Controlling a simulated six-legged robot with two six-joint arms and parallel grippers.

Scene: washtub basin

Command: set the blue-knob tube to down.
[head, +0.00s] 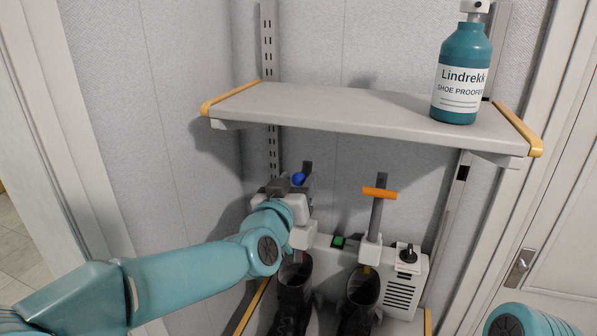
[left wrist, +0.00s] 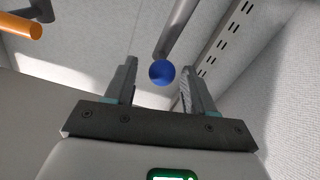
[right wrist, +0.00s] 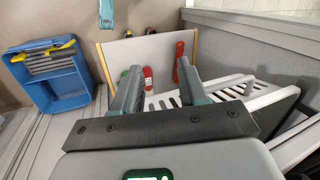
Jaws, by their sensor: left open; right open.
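The blue knob (head: 298,179) shows between the jaws of my open left gripper (head: 295,184). In the left wrist view the round blue knob (left wrist: 161,72) appears between the two fingertips, on the end of a grey tube (left wrist: 180,32). I see a gap on each side, so the jaws are not closed on it. My left wrist hides most of this tube in the head view. The orange-handled tube (head: 376,215) stands upright to the right on the white dryer unit (head: 400,285). My right gripper (right wrist: 160,68) is open and empty, away from the tubes.
Dark boots (head: 292,298) stand below the tubes. A grey shelf (head: 340,108) with a teal bottle (head: 461,75) juts out above. The dryer has a green switch (head: 338,241) and a black dial (head: 408,254). The right wrist view shows a blue bin (right wrist: 50,85) and a white rack (right wrist: 235,90).

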